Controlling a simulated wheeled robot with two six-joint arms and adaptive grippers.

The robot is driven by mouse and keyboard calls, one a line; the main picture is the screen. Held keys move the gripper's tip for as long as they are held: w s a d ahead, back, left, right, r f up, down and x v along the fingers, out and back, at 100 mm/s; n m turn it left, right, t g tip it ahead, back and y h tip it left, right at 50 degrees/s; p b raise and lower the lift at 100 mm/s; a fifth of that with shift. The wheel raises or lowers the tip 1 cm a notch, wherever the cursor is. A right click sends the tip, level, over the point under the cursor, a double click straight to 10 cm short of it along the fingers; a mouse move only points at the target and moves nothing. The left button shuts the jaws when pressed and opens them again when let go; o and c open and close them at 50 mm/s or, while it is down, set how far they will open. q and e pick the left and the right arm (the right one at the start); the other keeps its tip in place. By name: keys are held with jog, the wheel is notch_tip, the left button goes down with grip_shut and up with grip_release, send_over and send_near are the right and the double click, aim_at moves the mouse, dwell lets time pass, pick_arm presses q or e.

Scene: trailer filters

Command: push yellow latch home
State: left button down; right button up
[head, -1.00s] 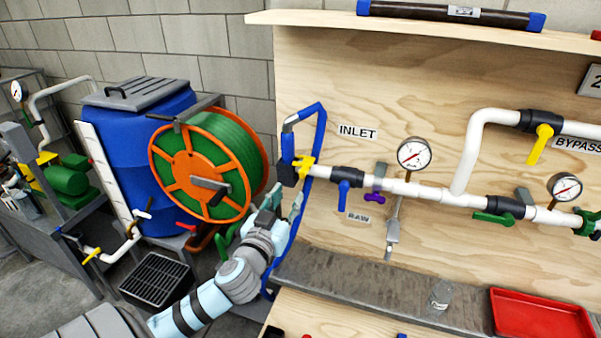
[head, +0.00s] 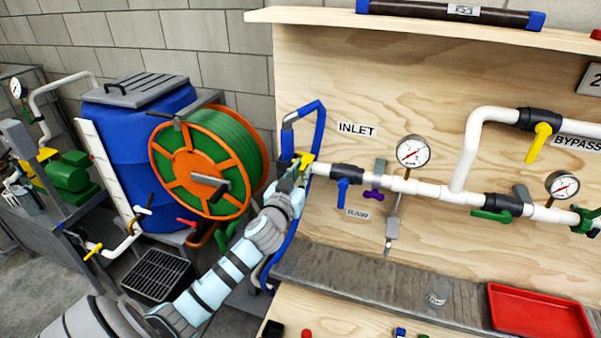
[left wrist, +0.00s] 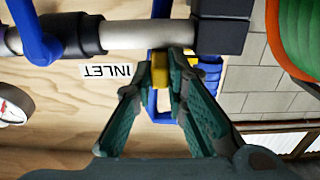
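The yellow latch (head: 303,160) sits on the dark coupling at the left end of the white INLET pipe, where the blue hose joins. My left gripper (head: 297,176) is at this coupling, just below the latch, and hides part of it. In the left wrist view, which is upside down, the green fingers (left wrist: 164,78) converge at a yellow piece of the latch (left wrist: 159,70). More yellow shows behind the right finger. I cannot tell whether the fingers touch or grip it. My right gripper is not in view.
The blue hose (head: 320,125) loops above and hangs below the coupling. A black inlet valve with a blue handle (head: 343,190) is to the right. The green-orange hose reel (head: 190,172) stands close at left. A glass jar (head: 438,292) and red tray (head: 540,312) are on the bench.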

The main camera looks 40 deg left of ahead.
pick_arm(q)
jog(key=shift+a, duration=0.1)
jog(key=shift+s+a+b, duration=0.35)
jog(key=shift+a+b, duration=0.2)
jog(key=shift+a, duration=0.35)
jog(key=c, duration=1.8)
grip_release()
jog(key=shift+c, duration=0.2)
jog(key=shift+o, duration=1.2)
jog(key=shift+s+a, duration=0.1)
jog(key=shift+a, duration=0.1)
jog(key=v, duration=1.2)
